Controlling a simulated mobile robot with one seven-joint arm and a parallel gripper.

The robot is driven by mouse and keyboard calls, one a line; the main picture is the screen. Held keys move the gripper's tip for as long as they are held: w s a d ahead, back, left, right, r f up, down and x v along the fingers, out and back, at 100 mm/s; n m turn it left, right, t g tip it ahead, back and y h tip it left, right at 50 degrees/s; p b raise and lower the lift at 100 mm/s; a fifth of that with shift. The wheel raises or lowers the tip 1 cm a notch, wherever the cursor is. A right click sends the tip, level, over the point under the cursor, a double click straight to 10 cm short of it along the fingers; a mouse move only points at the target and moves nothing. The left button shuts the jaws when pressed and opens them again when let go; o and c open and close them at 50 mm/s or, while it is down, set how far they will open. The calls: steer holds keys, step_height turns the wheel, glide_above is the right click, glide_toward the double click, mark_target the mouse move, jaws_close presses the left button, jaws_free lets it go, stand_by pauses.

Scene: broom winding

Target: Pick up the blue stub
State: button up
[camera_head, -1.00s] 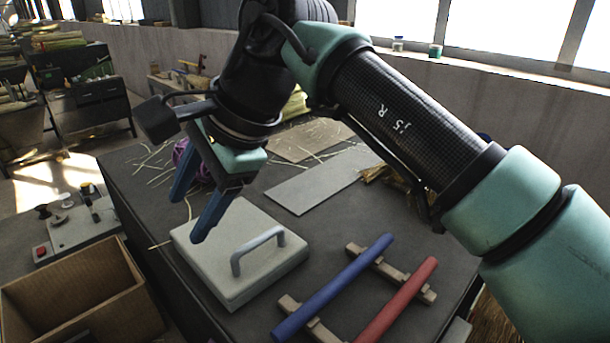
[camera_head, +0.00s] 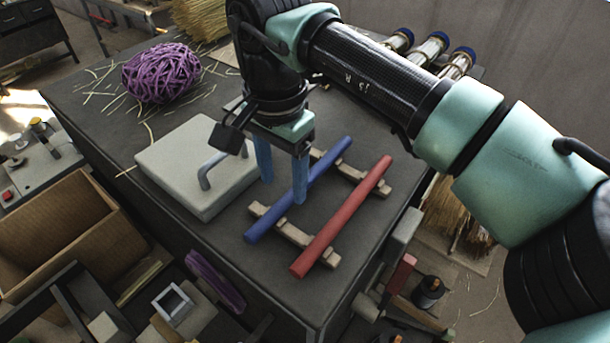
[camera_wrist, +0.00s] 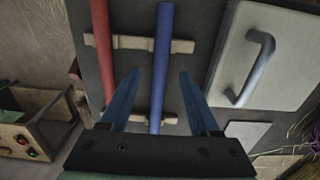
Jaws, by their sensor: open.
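The blue stub (camera_head: 272,217) is a long blue rod lying across two wooden rests, left of a red rod (camera_head: 345,215) set alongside it. My gripper (camera_head: 283,190) points down above the blue stub, its two blue fingers open and empty. In the wrist view the blue stub (camera_wrist: 162,62) runs lengthwise between my open fingers (camera_wrist: 157,72). The red rod (camera_wrist: 101,45) lies outside them, to the left. I cannot tell exactly how high the fingertips are above the stub. My gripper hides part of the blue stub in the head view.
A pale grey slab with a handle (camera_head: 185,165) lies close left of the rods. A purple bundle (camera_head: 162,72) sits farther back on the dark table (camera_head: 115,120). A cardboard box (camera_head: 75,225) and loose parts lie below the table's front left edge.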

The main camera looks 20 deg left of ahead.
mark_target(284, 200)
steer(key=shift+f+p, duration=0.9)
steer(key=shift+f, duration=1.2)
jaws_close()
